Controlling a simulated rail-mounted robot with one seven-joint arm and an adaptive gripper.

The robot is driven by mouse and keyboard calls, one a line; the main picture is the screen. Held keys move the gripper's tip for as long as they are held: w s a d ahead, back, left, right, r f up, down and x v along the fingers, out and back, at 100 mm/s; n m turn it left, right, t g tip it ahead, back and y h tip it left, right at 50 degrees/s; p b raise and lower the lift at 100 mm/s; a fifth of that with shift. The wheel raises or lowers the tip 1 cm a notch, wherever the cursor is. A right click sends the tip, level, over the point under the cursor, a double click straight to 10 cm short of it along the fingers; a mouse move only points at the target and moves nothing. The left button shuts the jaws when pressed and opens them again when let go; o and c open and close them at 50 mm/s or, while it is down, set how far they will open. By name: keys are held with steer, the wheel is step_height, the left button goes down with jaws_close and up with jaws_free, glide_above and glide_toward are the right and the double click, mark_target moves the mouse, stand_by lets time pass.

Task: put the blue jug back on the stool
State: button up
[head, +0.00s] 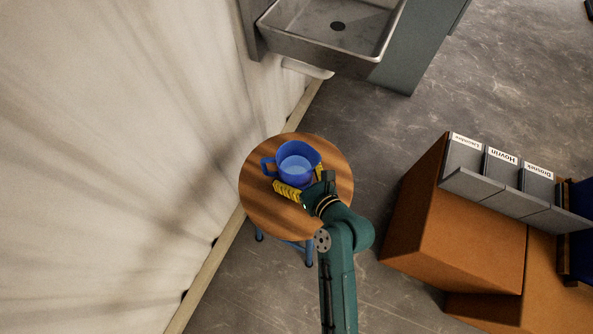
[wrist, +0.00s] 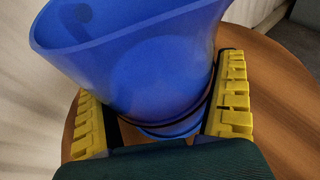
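The blue jug (head: 312,154) is upright over the round wooden stool (head: 262,212), near the middle of its seat, with its handle to the left. Lighter blue shows inside it. I cannot tell whether its base touches the seat. My gripper (head: 304,180) is low over the seat, on the near side of the jug. In the wrist view, the jug (wrist: 150,70) fills the space between the yellow fingers of my gripper (wrist: 163,100). The right finger lies close against the jug. Contact on the left side is unclear, so I cannot tell whether the gripper is shut on it.
A metal sink (head: 300,42) stands beyond the stool, by the pale wall (head: 110,130) on the left. Orange-brown boxes (head: 450,240) and labelled grey bins (head: 500,192) stand to the right. Grey floor (head: 385,135) is clear between them and the stool.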

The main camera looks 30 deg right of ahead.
steer(key=shift+s+r, duration=0.25)
steer(key=shift+r, duration=0.1)
steer(key=p+v, duration=0.5)
steer(key=v, duration=0.6)
steer(key=shift+s, duration=0.3)
steer(key=w+a+r+n+t, duration=0.1)
steer(key=w+r+n, duration=0.2)
steer(key=r+n, duration=0.45)
steer(key=w+a+r+n+t+h, duration=0.1)
steer(key=w+r+n, duration=0.3)
steer(key=r+n, duration=0.3)
steer(key=w+a+r+n+t, duration=0.1)
steer(key=w+r+n, duration=0.2)
steer(key=r+n, duration=0.45)
steer(key=s+a+r+n+t, duration=0.2)
steer(key=r+n, duration=0.4)
steer(key=r, duration=0.5)
steer(key=s+a+r+n+t+h, duration=0.1)
steer(key=r+n, duration=0.5)
steer(key=r, duration=0.6)
steer(key=s+a+t, duration=0.1)
steer(key=a+t, duration=0.1)
steer(key=a, duration=0.1)
steer(key=shift+r+n+t, duration=0.25)
steer(key=shift+n+t, duration=0.05)
steer(key=shift+t, duration=0.1)
